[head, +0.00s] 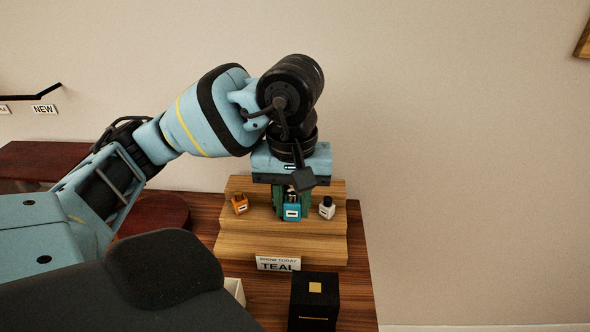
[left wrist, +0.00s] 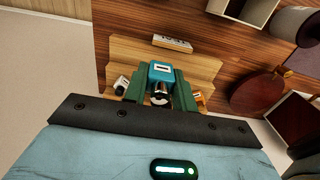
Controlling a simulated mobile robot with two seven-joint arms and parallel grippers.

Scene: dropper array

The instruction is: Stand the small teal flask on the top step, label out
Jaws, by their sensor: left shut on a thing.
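The small teal flask (head: 292,212) is at the middle of the wooden step stand (head: 280,243), with its pale label facing the head camera. My left gripper (head: 291,203) points down from above and is shut on it, green fingers on both sides. In the left wrist view the flask (left wrist: 161,73) shows between the fingers (left wrist: 160,92), its silvery cap toward the camera. I cannot tell whether its base touches a step. An orange flask (head: 240,204) stands to its left and a white flask with a dark cap (head: 327,207) to its right. My right gripper is not in view.
A card reading TEAL (head: 278,264) stands at the front of the stand. A black box with a gold square (head: 315,302) and a white open container (head: 235,290) are in front. A dark red round surface (head: 160,214) lies left. A pale wall rises behind.

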